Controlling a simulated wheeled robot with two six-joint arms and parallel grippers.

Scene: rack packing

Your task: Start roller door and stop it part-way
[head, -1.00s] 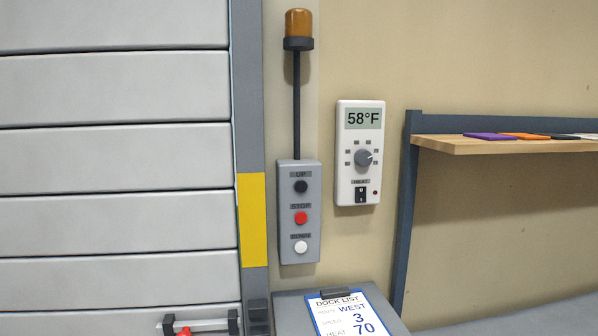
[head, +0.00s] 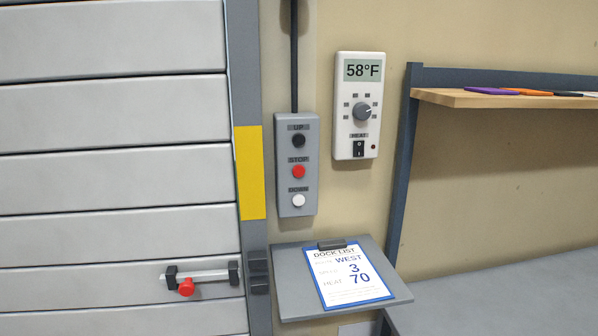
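The roller door (head: 110,185) fills the left of the head view, its pale grey slats reaching from the top edge to the bottom edge of the picture. The grey control box (head: 297,204) is on the wall right of the door frame. It has a black UP button (head: 298,141), a red STOP button (head: 298,171) and a white DOWN button (head: 298,200). A bolt with a red knob (head: 187,287) sits low on the door. Neither gripper is in view.
A thermostat (head: 342,105) reading 58°F hangs right of the control box. A clipboard (head: 329,290) lies on a small grey shelf (head: 388,291) below. A wooden shelf (head: 440,97) holds coloured flat items. A grey surface (head: 500,300) lies at lower right.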

